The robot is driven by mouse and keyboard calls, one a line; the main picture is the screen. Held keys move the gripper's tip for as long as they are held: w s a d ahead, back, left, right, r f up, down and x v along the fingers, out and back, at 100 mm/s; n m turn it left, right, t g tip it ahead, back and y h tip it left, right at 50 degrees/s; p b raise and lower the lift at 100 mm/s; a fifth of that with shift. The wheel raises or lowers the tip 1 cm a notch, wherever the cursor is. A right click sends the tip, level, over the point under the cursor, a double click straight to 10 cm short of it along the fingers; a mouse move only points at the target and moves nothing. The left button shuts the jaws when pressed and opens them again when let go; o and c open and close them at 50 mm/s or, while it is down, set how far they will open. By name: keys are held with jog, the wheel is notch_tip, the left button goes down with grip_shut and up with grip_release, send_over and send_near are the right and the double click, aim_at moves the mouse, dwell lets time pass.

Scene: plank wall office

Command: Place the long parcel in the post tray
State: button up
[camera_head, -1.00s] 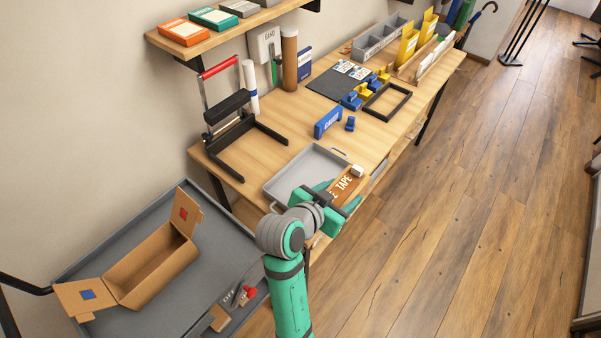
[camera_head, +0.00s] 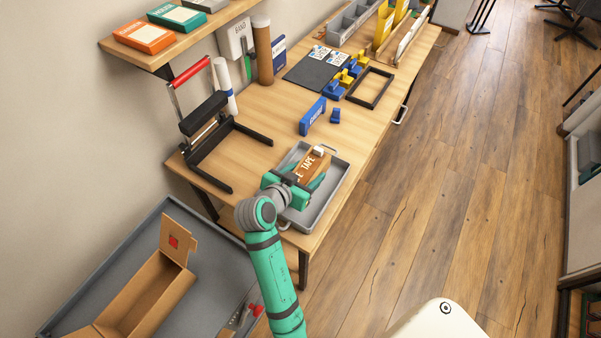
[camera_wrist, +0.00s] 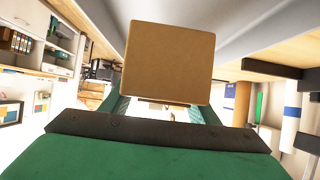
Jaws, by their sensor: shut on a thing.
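The long parcel is a brown box (camera_head: 311,166) with white lettering ending in "TAPE" and a small white piece at its far end. My green gripper (camera_head: 297,186) is shut on it near its close end. The post tray, a shallow grey tray (camera_head: 335,184) with a handle at each end, sits on the table's near end. In the head view the parcel lies over the tray's inside; I cannot tell whether it touches the floor. In the wrist view the parcel's plain brown end (camera_wrist: 169,62) fills the upper middle, and the fingers are partly hidden.
A black frame stand with a red handle (camera_head: 212,135) stands left of the tray. A blue block (camera_head: 312,115) and a small blue piece (camera_head: 335,116) lie beyond it. An open cardboard box (camera_head: 150,290) sits in a grey bin at lower left. Floor on the right is clear.

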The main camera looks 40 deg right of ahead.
jog(key=shift+w+f, duration=0.55)
jog(key=shift+f, duration=0.1)
jog(key=f, duration=0.3)
jog(key=shift+w+f, duration=0.1)
jog(key=shift+w, duration=0.2)
jog(key=shift+s+f, duration=0.1)
jog(key=shift+f, duration=0.05)
jog(key=shift+f, duration=0.15)
jog(key=o, duration=1.3)
jog(key=shift+d, duration=0.1)
